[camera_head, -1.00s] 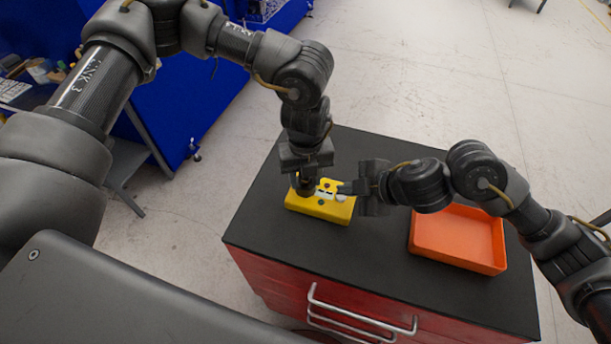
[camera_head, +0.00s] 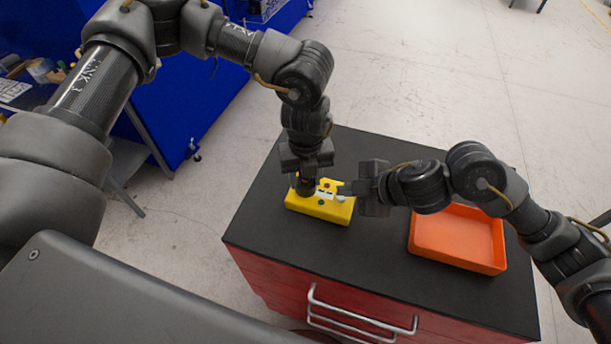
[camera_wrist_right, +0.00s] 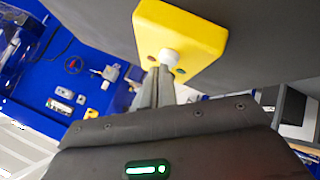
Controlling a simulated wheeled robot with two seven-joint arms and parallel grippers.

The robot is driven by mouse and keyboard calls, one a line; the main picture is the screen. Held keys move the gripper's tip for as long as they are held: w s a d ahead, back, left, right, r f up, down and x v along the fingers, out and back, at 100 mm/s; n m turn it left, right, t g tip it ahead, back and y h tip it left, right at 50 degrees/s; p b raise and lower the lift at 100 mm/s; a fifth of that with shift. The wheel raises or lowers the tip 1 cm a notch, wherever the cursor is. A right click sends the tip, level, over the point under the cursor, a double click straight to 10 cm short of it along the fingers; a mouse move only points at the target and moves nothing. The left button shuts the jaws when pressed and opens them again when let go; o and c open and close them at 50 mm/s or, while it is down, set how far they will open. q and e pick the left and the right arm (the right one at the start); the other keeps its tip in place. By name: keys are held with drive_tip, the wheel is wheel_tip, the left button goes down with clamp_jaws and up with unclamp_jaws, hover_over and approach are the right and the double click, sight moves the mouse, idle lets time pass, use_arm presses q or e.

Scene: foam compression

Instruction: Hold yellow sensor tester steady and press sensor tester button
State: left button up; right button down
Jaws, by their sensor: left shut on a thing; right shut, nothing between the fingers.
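The yellow sensor tester (camera_head: 318,207) lies on the black top of the red cabinet. It has a pale label and a whitish button on its upper face. My left gripper (camera_head: 304,188) points down and is shut on the tester at its left end. My right gripper (camera_head: 347,188) is shut and empty, reaching in from the right with its fingertips at the button. In the right wrist view the tester (camera_wrist_right: 190,25) is at the top, and the shut fingertips (camera_wrist_right: 160,72) are right beside the white button (camera_wrist_right: 168,57). Whether they touch it is unclear.
An orange tray (camera_head: 458,236) stands on the cabinet top (camera_head: 290,255), right of the tester and below my right arm. The cabinet's front part is clear. Blue furniture (camera_head: 190,100) stands on the floor behind to the left.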

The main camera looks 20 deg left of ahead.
sight(345, 198)
drive_tip(key=shift+f, duration=0.35)
drive_tip(key=shift+r, duration=0.5)
drive_tip(key=shift+r, duration=2.95)
use_arm(q)
drive_tip(key=o, duration=1.4)
